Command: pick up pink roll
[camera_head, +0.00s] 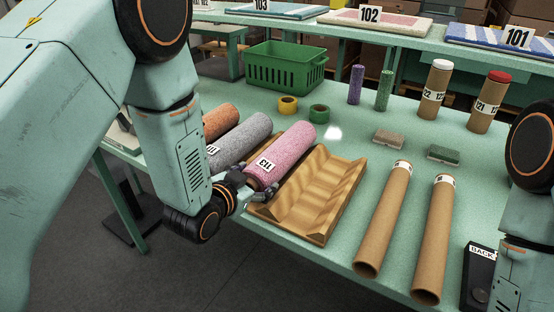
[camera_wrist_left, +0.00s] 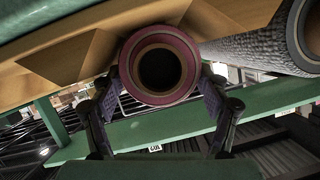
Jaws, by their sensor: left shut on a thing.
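The pink roll (camera_head: 284,156) with a white label "113" lies in the left groove of the wooden cradle (camera_head: 322,193). My left gripper (camera_head: 254,190) is at its near end, with its fingers closed around it. In the left wrist view, the hollow end of the pink roll (camera_wrist_left: 181,60) sits between the two fingers of my left gripper (camera_wrist_left: 163,84). Whether the roll is lifted off the cradle cannot be told. My right arm shows at the right edge, but its gripper is out of view.
A grey roll (camera_head: 240,140) and an orange roll (camera_head: 220,121) lie left of the pink one. Two brown tubes (camera_head: 384,218) (camera_head: 434,240) lie on the right. A green basket (camera_head: 286,68), yellow tape (camera_head: 287,105) and green tape (camera_head: 319,114) are behind. Free tabletop lies around the tapes.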

